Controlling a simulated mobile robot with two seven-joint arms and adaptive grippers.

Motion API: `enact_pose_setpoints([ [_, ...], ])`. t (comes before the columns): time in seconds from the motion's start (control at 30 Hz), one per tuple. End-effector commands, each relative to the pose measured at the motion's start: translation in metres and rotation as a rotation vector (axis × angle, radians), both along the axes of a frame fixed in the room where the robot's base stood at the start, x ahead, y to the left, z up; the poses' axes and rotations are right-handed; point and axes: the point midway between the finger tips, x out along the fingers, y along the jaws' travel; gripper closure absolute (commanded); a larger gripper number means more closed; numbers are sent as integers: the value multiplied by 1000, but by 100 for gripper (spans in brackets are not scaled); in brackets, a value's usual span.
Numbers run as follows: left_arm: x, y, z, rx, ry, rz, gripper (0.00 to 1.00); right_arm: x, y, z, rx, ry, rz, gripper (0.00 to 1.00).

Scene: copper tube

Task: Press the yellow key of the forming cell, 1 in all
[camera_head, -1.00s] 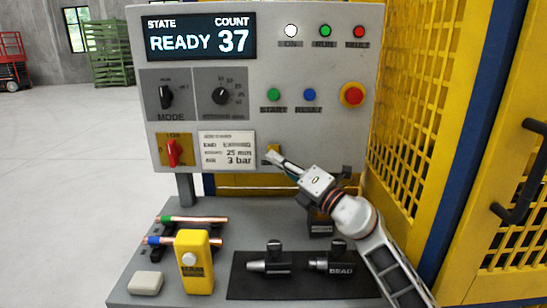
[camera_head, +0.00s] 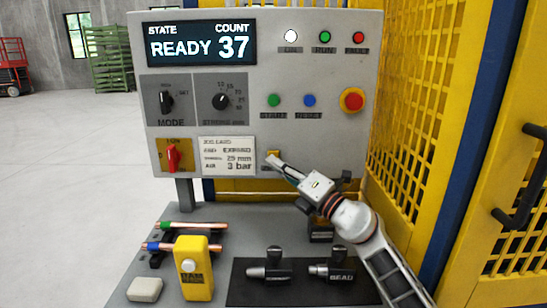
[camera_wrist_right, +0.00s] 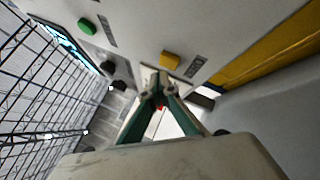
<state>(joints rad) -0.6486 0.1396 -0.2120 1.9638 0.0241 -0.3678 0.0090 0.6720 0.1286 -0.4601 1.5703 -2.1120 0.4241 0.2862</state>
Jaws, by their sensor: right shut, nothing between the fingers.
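The yellow key (camera_head: 273,153) is a small block low on the grey control panel, right of the white job card. It also shows in the right wrist view (camera_wrist_right: 170,60), with a label beside it. My right gripper (camera_head: 276,161) is shut and empty, and its fingertips are at the lower edge of the key in the head view. In the right wrist view the closed fingertips (camera_wrist_right: 160,80) point at the panel just below the key. I cannot tell whether they touch it. My left gripper is not in view.
The panel display (camera_head: 201,43) reads READY, count 37. A red emergency button (camera_head: 352,100) and a red rotary switch (camera_head: 173,157) sit nearby. On the bench are copper tubes (camera_head: 192,225), a yellow box (camera_head: 192,282) and black tools (camera_head: 270,268). A yellow mesh guard (camera_head: 405,110) stands right.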

Motion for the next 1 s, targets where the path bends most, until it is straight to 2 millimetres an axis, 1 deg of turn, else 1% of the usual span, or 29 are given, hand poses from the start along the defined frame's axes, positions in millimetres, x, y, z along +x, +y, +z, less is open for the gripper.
enact_pose_setpoints([
  [0.47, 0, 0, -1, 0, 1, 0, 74, 0, 0, 0, 0, 0, 0, 100],
  [0.77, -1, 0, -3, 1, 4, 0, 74, 8, 0, 0, -1, 1, -1, 100],
  [1.0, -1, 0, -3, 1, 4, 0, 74, 9, 0, 0, 0, 0, 0, 100],
])
